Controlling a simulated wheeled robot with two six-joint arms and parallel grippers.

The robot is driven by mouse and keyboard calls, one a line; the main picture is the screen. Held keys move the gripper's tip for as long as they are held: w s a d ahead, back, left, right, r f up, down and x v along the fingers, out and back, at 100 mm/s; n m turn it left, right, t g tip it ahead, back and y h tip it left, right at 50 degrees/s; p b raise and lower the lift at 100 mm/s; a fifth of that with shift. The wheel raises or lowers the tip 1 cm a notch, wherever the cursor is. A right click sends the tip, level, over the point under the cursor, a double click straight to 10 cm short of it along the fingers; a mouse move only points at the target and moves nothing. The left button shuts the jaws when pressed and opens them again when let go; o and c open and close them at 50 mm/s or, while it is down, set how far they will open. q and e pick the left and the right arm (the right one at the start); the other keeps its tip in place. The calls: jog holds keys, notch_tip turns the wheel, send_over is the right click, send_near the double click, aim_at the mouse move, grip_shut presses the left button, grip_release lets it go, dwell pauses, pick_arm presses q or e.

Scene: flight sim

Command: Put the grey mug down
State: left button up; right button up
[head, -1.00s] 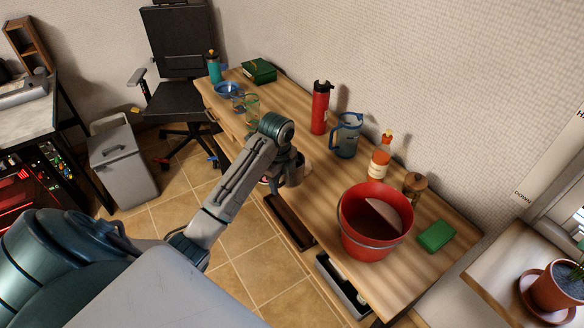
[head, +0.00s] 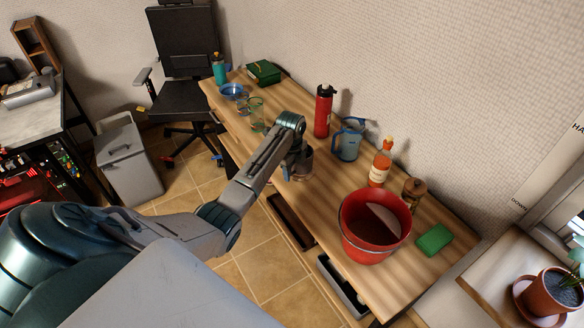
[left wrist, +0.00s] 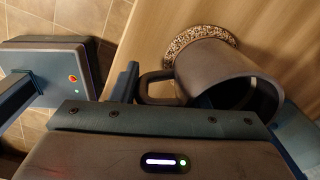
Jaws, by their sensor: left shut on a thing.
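The grey mug (left wrist: 215,72) is in my left gripper, with its handle (left wrist: 155,88) to the left in the left wrist view. In the head view the mug (head: 304,163) is partly hidden by my wrist. My left gripper (head: 292,168) is shut on it over the front part of the wooden desk (head: 325,190). A round patterned coaster (left wrist: 198,38) lies on the desk just beyond the mug in the left wrist view. I cannot tell whether the mug touches the desk. My right gripper is not in view.
A red bucket (head: 372,228), a blue pitcher (head: 349,140), a red bottle (head: 323,112) and an orange-topped bottle (head: 380,162) stand on the desk near the mug. A clear glass (head: 257,115) stands farther left. An open drawer (head: 342,288) juts out in front.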

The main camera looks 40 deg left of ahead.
pick_arm(q)
jog(key=shift+f, duration=0.1)
jog(key=o, duration=1.1)
notch_tip(320, 180, up, 11)
jog(key=shift+s+f+b, duration=0.1)
jog(key=shift+b, duration=1.1)
jog(key=shift+r, duration=0.75)
jog(key=shift+s, duration=0.1)
